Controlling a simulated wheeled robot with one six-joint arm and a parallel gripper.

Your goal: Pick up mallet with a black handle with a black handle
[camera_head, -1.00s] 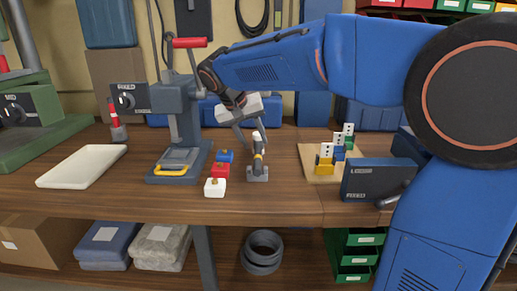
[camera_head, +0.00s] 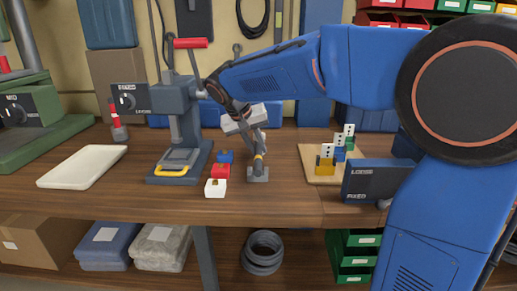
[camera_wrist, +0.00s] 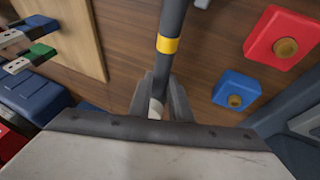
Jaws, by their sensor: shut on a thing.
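The mallet (camera_head: 258,171) stands on its grey head on the bench, with its dark handle up. The handle has a yellow band and a pale end. In the wrist view the dark handle (camera_wrist: 172,20) runs away from me, with its yellow band (camera_wrist: 167,45) beyond the fingers. My gripper (camera_head: 258,150) is over the mallet with its fingers around the upper handle. In the wrist view my gripper (camera_wrist: 162,92) is shut on the handle, the pale end lying between the fingers. The head is out of the wrist view.
White, red (camera_head: 220,171) and blue (camera_head: 225,156) blocks stand just left of the mallet. A press (camera_head: 180,120) is further left, with a white tray (camera_head: 83,167) beyond. A board with sockets (camera_head: 318,178) and a dark box (camera_head: 375,182) are right. A red-handled tool (camera_head: 118,131) stands at the back left.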

